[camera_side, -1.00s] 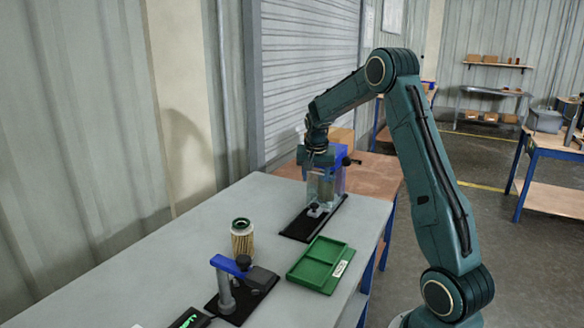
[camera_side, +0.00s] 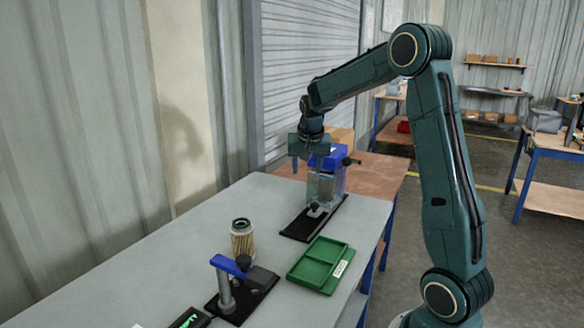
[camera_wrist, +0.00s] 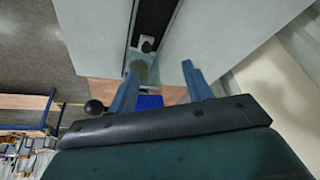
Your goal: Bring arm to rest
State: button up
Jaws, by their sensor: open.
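My gripper (camera_side: 307,160) is at the far end of the grey table, pointing down, just above and beside the blue-topped clear housing (camera_side: 326,188). In the wrist view my gripper's two fingers (camera_wrist: 160,88) stand apart with nothing held between them. The housing's blue part (camera_wrist: 150,102) and its clear body (camera_wrist: 143,70) show between and beyond the fingers. A filter cartridge (camera_side: 242,239) with a dark green top stands upright on the table, well away from my gripper. I cannot tell whether the gripper touches the housing.
A green tray (camera_side: 309,276) with compartments lies on the table, seemingly empty. A blue-armed clamp stand (camera_side: 228,288) on a black base is at the front, beside a dark device with a green display (camera_side: 188,319). The left part of the grey table (camera_side: 150,265) is clear.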

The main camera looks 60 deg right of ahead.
jog(key=s+a+r+n+t+y, duration=0.1)
jog(key=s+a+r+n, duration=0.25)
jog(key=a, duration=0.55)
jog(key=s+a+r+n+t+y, duration=0.15)
jog(key=s+a+r, duration=0.3)
jog(key=a, duration=0.45)
jog(key=s+a+f+n+y, duration=0.1)
jog(key=s+a+f+n, duration=0.1)
jog(key=s+a+n, duration=0.4)
jog(key=s+a, duration=0.4)
jog(key=s, duration=0.4)
jog(key=shift+s+a+n, duration=0.2)
jog(key=shift+a+n, duration=0.1)
